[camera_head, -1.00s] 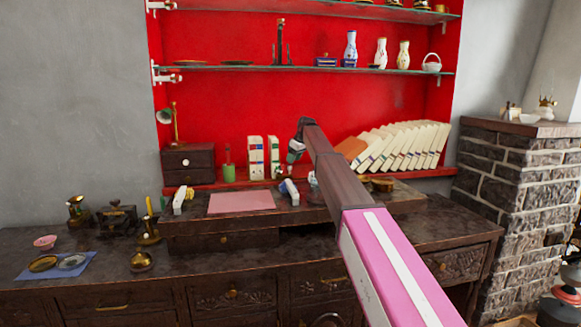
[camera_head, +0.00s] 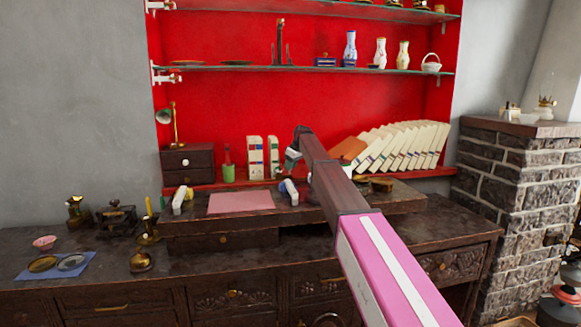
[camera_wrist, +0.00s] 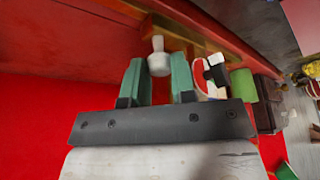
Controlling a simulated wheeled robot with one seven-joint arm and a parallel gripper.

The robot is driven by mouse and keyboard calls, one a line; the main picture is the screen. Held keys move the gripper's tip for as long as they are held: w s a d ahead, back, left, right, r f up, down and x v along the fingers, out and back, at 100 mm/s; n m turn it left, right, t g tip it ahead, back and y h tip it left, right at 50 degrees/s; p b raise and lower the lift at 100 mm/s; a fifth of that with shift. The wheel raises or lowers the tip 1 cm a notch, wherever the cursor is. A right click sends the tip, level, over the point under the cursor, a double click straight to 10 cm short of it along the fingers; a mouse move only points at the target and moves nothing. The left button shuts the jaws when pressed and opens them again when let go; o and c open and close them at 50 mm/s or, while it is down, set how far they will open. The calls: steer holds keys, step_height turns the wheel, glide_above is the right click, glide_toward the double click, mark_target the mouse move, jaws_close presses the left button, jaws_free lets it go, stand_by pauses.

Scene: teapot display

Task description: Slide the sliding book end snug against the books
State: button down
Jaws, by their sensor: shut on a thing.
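In the head view, a row of pale books (camera_head: 405,143) leans on the red shelf behind my arm, with a brown-orange piece (camera_head: 347,149) at its left end. In the wrist view, the green fingers of my gripper (camera_wrist: 157,82) are closed about a pale rounded knob (camera_wrist: 159,57), which seems to be part of the sliding book end. The rest of the book end is hidden or cannot be made out. The upright books (camera_wrist: 212,80) show just past the fingers.
A green cup (camera_head: 228,174) and a small drawer box (camera_head: 188,164) stand further left on the shelf. A desk with a pink pad (camera_head: 240,202) lies in front. A glass shelf (camera_head: 290,69) with vases runs above.

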steer(key=shift+s+a, duration=0.2)
steer(key=shift+a, duration=0.55)
steer(key=shift+s+a, duration=0.2)
steer(key=shift+a, duration=0.5)
steer(key=shift+s+a, duration=0.2)
steer(key=shift+a, duration=0.55)
steer(key=c, duration=0.9)
jaws_free()
steer(key=shift+c, duration=0.2)
steer(key=v, duration=1)
steer(key=shift+d+r, duration=0.2)
steer(key=shift+r, duration=0.15)
steer(key=shift+s, duration=0.1)
steer(key=shift+s, duration=0.1)
